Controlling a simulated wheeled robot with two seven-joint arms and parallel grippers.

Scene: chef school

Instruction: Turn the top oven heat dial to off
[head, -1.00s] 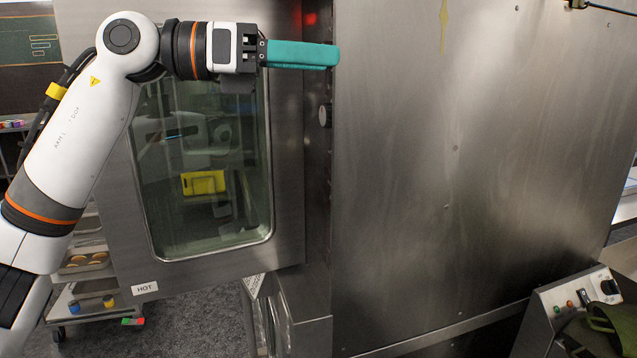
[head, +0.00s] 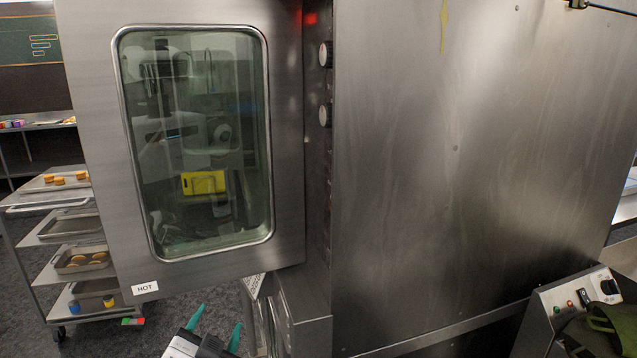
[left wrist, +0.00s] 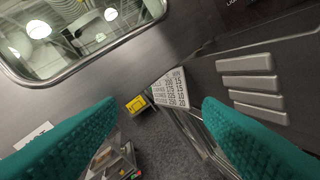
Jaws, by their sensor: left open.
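The oven is a tall steel unit with a windowed door (head: 285,150) on its front. In the head view two round dials sit one above the other on the narrow strip right of the door: the top dial (head: 326,54) and a lower dial (head: 325,115). My left gripper (head: 217,324) is low at the bottom edge of the head view, its teal fingers apart and empty, well below both dials. In the left wrist view its two teal fingers (left wrist: 160,135) spread wide with nothing between them. The dial markings are too small to read. My right gripper is not in view.
A rack (head: 70,208) with trays of food stands left of the oven. The oven's broad steel side (head: 480,170) fills the right. A fryer-like unit with a control panel (head: 575,303) is at lower right. A red light (head: 310,18) shows above the dials.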

